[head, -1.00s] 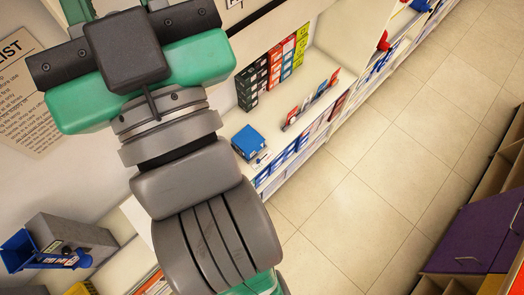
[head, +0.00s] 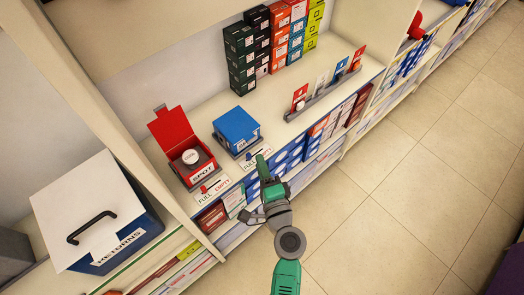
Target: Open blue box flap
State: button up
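The blue box (head: 237,126) sits on the white shelf, right of an open red box. Its blue top flap looks shut, and its inside is hidden. My gripper (head: 262,166) is at the end of my green and grey arm, by the shelf's front edge, below and to the right of the blue box. It looks apart from the box. Its fingers are too small and turned away to tell whether they are open or shut.
The red box (head: 184,148) stands with its lid up and a round white-topped item inside. FULL/EMPTY labels (head: 214,189) line the shelf edge. Stacked small cartons (head: 277,42) stand behind, and a card rack (head: 325,93) to the right. A returns bin (head: 95,215) is at left. The tiled floor (head: 400,190) is clear.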

jog(key=b, duration=0.1)
send_near(239, 126)
jog(key=w, duration=0.3)
jog(key=shift+w+d, duration=0.35)
jog(key=shift+d, duration=0.05)
grip_shut()
